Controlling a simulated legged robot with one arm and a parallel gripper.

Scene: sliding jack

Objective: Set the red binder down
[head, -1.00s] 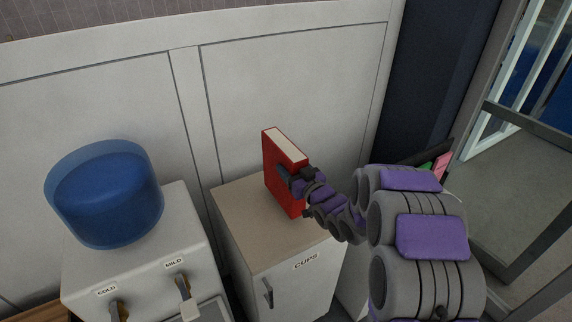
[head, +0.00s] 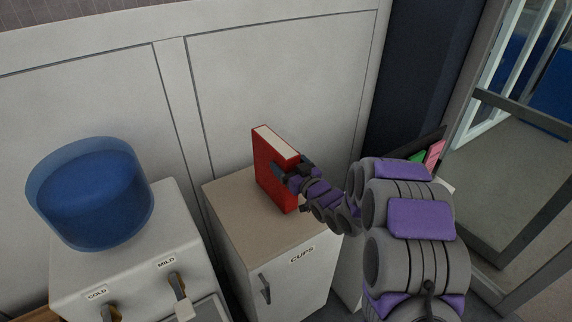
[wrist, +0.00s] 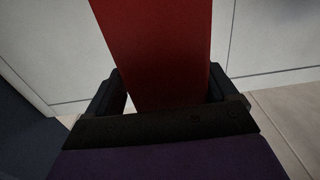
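The red binder (head: 268,180) stands upright on the top of the cups cabinet (head: 228,205), its white page edge facing up. Its lower end appears to rest on the cabinet top. My gripper (head: 290,168) is at the binder's right edge, with its fingers on either side of it. In the wrist view the binder (wrist: 160,50) is between the two spread dark fingers (wrist: 165,97), with a visible gap at the left finger. The gripper looks open around the binder. The far finger is partly hidden in the head view.
A water dispenser with a blue bottle (head: 90,195) and cold and mild taps stands to the left. A white panelled wall (head: 270,75) is behind the cabinet. Coloured folders (head: 428,155) are partly hidden behind my arm. Bare cabinet top lies left of the binder.

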